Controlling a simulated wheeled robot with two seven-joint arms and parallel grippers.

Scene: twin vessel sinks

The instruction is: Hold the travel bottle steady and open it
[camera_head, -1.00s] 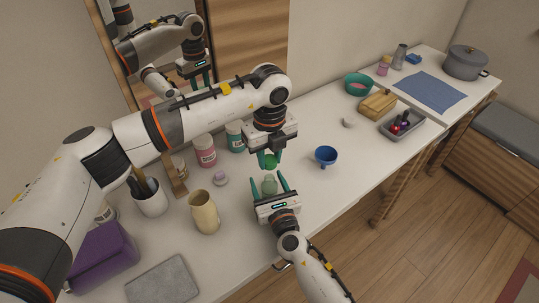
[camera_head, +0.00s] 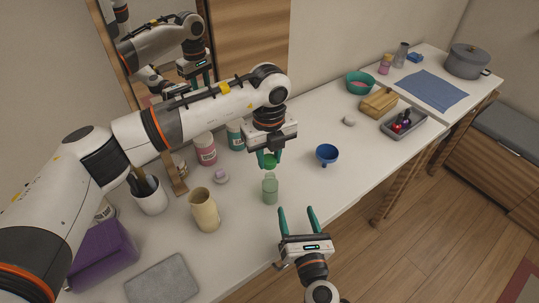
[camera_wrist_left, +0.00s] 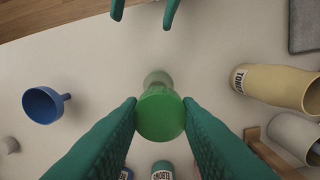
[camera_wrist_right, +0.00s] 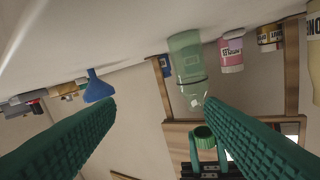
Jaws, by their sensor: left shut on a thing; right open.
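The travel bottle (camera_head: 270,189) is a translucent pale green bottle standing upright on the white counter. It also shows in the right wrist view (camera_wrist_right: 188,62), where its neck is bare. My left gripper (camera_head: 270,158) is shut on the green cap (camera_head: 270,163) and holds it above the bottle, with a gap between them. The cap also shows in the left wrist view (camera_wrist_left: 160,114), where it hides part of the bottle. My right gripper (camera_head: 296,210) is open and empty, clear of the bottle near the counter's front edge.
A blue funnel (camera_head: 327,154) stands to the right of the bottle. A cream pitcher (camera_head: 204,211), a small purple-topped item (camera_head: 222,177) and a pink jar (camera_head: 206,150) stand to the left. A grey tray (camera_head: 403,124) lies farther right. The counter just right of the bottle is clear.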

